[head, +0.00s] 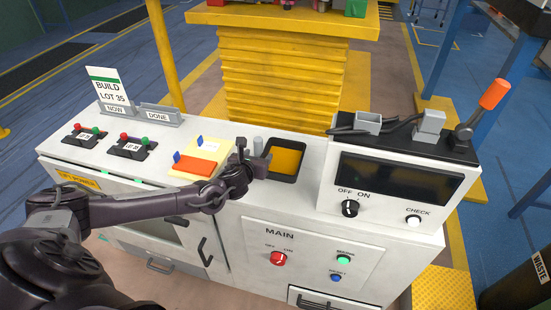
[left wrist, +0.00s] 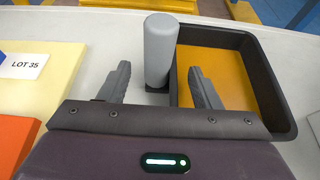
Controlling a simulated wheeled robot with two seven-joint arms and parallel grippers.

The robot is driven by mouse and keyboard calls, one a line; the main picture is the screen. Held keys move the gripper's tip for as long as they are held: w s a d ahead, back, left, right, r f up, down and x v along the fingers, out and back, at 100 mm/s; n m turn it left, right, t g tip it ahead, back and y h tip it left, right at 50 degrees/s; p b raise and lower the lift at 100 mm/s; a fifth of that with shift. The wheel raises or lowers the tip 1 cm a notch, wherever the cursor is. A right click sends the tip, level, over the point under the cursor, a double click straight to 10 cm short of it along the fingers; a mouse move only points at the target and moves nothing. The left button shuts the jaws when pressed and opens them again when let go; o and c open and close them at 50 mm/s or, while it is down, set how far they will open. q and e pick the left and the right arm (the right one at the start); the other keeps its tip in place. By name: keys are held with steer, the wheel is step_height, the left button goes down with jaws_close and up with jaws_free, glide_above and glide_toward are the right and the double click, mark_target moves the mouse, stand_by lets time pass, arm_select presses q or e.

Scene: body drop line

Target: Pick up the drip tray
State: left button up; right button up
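The drip tray (head: 300,172) is a dark rectangular tray with a yellow-orange inside, set in the white console top. In the left wrist view the drip tray (left wrist: 258,45) is at the right. A grey upright post (head: 258,146) with a dark foot stands at its left edge, seemingly its handle. In the left wrist view the post (left wrist: 160,45) rises between and ahead of the fingertips. My left gripper (head: 254,158) is open and empty, close to the post, one finger on each side (left wrist: 160,75). Contact is not visible. My right gripper is not in view.
A pale yellow block (head: 210,150) and an orange block (head: 196,166) lie left of the gripper. A raised control box (head: 385,205) stands to the right, with an orange-handled lever (head: 494,94) behind. A sign holder (head: 140,115) stands at the back left.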

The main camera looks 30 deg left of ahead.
arm_select(q)
jaws_close()
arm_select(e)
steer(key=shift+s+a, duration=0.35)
arm_select(q)
steer(key=shift+r, duration=0.1)
